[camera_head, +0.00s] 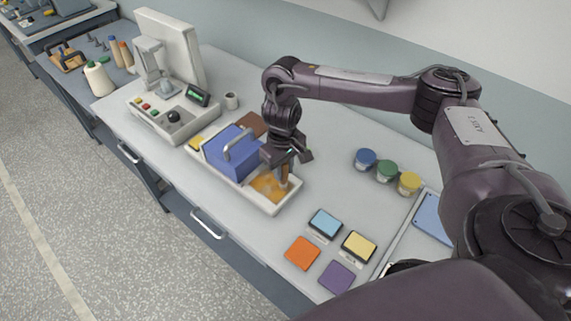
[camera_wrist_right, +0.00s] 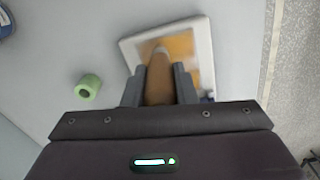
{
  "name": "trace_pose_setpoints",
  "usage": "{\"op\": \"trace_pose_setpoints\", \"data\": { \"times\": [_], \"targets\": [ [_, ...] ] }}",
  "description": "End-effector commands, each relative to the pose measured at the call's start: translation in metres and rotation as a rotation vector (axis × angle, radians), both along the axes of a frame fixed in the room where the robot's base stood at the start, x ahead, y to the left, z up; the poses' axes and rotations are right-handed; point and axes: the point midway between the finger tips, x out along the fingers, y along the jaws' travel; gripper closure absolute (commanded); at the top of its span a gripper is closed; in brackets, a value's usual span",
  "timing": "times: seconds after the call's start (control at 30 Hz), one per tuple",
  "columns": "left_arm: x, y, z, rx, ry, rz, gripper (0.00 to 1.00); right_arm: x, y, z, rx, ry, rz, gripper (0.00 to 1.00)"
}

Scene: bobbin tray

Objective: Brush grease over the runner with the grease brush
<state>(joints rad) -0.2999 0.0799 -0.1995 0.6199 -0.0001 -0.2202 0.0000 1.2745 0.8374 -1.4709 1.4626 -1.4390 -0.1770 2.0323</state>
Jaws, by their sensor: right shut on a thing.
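My right gripper (camera_head: 286,157) is shut on the grease brush, whose brown handle (camera_wrist_right: 159,82) shows between the fingers in the wrist view. The brush points down over the near right end of a white tray (camera_head: 255,201). An orange-yellow surface (camera_head: 266,186) lies in that end, and the brush tip is over it. I cannot tell whether the tip touches it. The tray also shows in the wrist view (camera_wrist_right: 208,48). A blue block with a grey handle (camera_head: 228,150) sits in the tray's middle. I cannot pick out the runner for certain. My left gripper is out of view.
Blue (camera_head: 365,159), green (camera_head: 387,170) and yellow (camera_head: 409,183) jars stand to the right. Coloured squares (camera_head: 325,222) lie nearer the front edge. A green ring (camera_wrist_right: 88,86) shows in the wrist view.

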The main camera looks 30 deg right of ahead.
Motion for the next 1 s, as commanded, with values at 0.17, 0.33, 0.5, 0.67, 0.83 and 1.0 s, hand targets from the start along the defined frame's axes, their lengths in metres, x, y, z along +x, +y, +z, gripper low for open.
{"op": "trace_pose_setpoints", "data": {
  "times": [0.17,0.33,0.5,0.67,0.83,1.0],
  "targets": [
    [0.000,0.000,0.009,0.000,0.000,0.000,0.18,-0.004,0.010,0.002,0.001,0.002,0.002,0.97],
    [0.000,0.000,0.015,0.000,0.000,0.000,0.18,-0.006,0.019,0.001,0.002,0.002,0.002,0.97],
    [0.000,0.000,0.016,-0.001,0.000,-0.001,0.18,-0.007,0.022,0.001,0.001,0.001,0.000,0.97],
    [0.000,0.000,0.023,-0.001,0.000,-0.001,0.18,-0.010,0.028,0.001,0.001,0.002,0.001,0.97],
    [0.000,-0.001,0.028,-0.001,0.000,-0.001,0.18,-0.013,0.036,0.000,0.001,0.003,0.002,0.97],
    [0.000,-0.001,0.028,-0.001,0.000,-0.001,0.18,-0.012,0.034,-0.001,0.001,0.002,0.000,0.97]
  ]
}}
